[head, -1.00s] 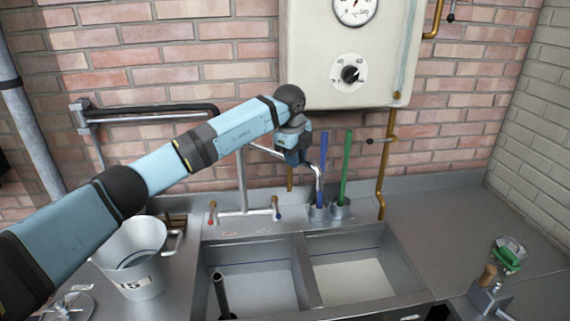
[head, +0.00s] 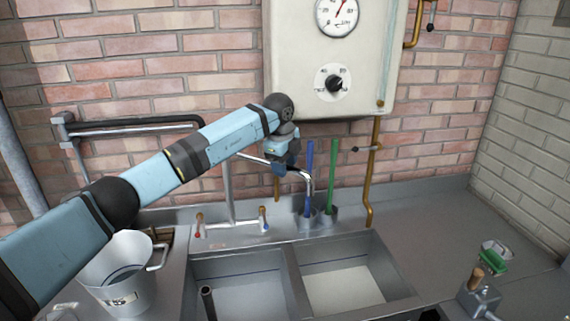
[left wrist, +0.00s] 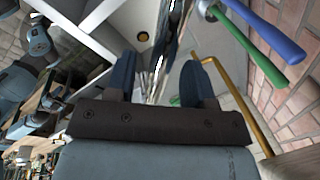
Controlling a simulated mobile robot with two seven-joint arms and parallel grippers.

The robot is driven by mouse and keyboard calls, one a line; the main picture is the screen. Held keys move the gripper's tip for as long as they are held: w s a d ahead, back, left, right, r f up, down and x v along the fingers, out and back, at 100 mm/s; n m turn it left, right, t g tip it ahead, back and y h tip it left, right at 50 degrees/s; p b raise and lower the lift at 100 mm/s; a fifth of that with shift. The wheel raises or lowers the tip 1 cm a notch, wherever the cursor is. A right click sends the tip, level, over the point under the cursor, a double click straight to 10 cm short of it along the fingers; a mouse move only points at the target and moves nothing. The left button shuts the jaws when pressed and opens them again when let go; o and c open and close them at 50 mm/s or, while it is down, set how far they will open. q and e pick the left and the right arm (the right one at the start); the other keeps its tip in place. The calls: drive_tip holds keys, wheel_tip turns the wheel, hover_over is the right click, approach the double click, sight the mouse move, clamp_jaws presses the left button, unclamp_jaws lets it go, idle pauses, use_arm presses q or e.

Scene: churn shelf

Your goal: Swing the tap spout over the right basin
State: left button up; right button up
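The tap's upright pipe (head: 228,190) stands behind the basins. Its chrome spout (head: 308,184) reaches right and bends down at its end, in front of the back ledge's blue-handled tool. My left gripper (head: 284,166) is at the spout near its bend, pointing down. In the left wrist view its two blue fingers (left wrist: 157,82) are apart, with the shiny spout (left wrist: 167,45) running between them; contact is not clear. The right basin (head: 386,286) lies below and right of the spout end. The left basin (head: 236,262) is beside it. My right gripper cannot be made out.
A blue-handled (head: 309,165) and a green-handled tool (head: 333,170) stand in cups just right of the spout. A white boiler (head: 290,60) hangs above. A bucket (head: 120,285) stands left. A dark standpipe (head: 207,302) rises in the left basin. The right counter is largely clear.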

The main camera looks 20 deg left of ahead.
use_arm(q)
wheel_tip(320, 180, up, 14)
drive_tip(key=s+b, duration=0.2)
drive_tip(key=shift+s+a+f, duration=0.2)
drive_tip(key=shift+s+a, duration=0.1)
